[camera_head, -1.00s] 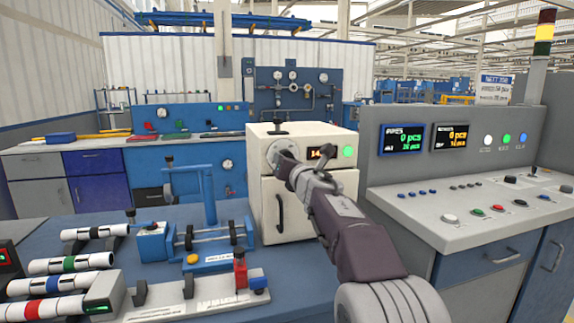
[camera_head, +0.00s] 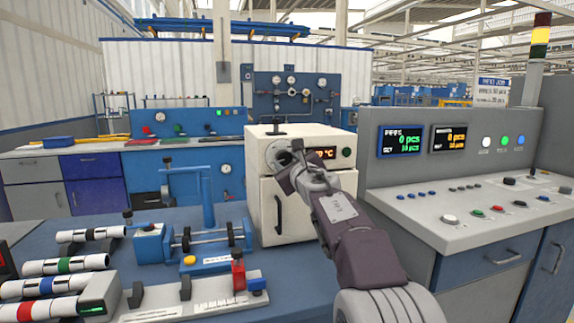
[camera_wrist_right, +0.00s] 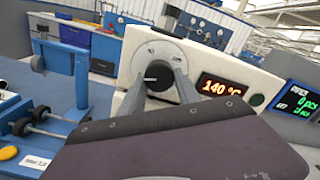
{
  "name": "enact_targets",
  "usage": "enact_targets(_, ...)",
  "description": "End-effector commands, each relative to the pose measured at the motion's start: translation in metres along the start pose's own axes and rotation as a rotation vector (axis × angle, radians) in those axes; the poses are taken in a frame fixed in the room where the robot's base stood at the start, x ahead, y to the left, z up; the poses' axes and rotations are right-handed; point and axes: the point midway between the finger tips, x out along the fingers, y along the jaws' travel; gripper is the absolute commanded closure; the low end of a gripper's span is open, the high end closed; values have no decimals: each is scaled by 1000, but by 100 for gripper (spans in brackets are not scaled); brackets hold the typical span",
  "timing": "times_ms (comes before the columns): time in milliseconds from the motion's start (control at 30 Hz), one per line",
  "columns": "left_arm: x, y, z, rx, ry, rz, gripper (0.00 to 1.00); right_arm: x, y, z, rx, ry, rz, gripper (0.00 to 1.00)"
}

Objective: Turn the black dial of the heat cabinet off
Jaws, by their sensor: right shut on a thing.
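The white heat cabinet (camera_head: 265,215) stands on the blue bench, its door closed. Its round grey dial plate (camera_head: 272,150) is at the upper front; in the right wrist view the black dial (camera_wrist_right: 157,76) sits at its centre. My right gripper (camera_head: 290,166) is shut on the black dial, with one finger on each side of it. In the head view the gripper hides most of the dial. The cabinet's orange display (camera_wrist_right: 222,88) reads 140 °C. The round lamp (camera_head: 347,152) beside it is dark green, unlit. My left gripper is not in view.
A blue clamp fixture (camera_head: 207,200) and a grey tray with a red block (camera_head: 238,275) stand left of the cabinet. Several banded pipes (camera_head: 65,265) lie at far left. A grey control console (camera_head: 470,212) is close on the right.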

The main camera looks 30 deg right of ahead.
Motion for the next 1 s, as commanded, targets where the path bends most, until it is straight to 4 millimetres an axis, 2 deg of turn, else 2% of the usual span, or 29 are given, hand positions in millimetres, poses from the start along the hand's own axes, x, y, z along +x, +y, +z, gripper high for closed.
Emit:
enact_targets(400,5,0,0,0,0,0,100,1,1,-3,-222,4,6,100)
enact_targets(1000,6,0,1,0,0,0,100,1,1,-2,-274,3,6,100)
